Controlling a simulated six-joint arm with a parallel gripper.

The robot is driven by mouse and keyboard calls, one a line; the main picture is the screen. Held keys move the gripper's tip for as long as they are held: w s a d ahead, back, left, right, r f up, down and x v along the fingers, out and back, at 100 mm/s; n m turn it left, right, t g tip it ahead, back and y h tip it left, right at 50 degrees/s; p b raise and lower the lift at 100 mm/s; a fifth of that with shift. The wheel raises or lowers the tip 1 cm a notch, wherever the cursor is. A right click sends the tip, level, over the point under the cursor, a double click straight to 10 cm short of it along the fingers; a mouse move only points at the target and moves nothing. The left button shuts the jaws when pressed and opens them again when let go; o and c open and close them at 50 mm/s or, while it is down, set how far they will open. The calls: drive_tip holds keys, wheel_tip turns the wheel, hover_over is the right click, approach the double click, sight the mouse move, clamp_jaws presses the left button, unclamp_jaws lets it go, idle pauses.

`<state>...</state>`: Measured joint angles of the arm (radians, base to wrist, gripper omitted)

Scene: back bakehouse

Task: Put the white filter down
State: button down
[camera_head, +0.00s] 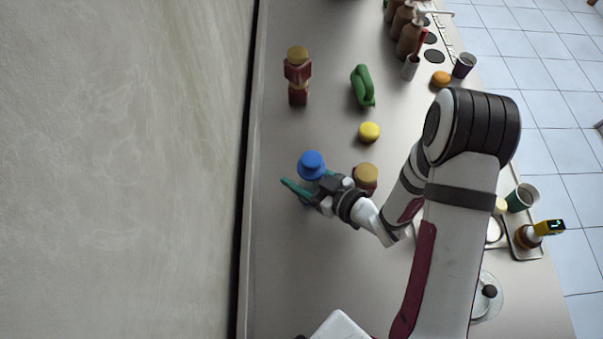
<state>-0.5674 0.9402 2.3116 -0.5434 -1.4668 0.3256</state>
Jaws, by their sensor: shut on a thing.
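My gripper (306,188), with teal fingers, is shut on a blue-topped container over the left part of the counter. The container's round blue top (311,164) shows just above the fingers, and its paler body is mostly hidden by them. I cannot tell whether its base touches the counter. I cannot make out a white filter in this view.
A jar with a tan lid (366,173) stands close to the right of my gripper. A yellow round thing (369,131), a green thing (362,86) and red jars (298,72) are farther up the counter (285,270). The counter below the gripper is clear.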

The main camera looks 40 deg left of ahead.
drive_tip(key=shift+f, duration=0.25)
drive_tip(key=shift+c, duration=0.5)
unclamp_jaws()
drive_tip(key=shift+f, duration=0.15)
drive_tip(key=shift+d+r, duration=0.2)
drive_tip(key=shift+r, duration=0.05)
drive_tip(key=v, duration=1.1)
drive_tip(key=shift+d, duration=0.35)
drive_tip(key=shift+r, duration=0.1)
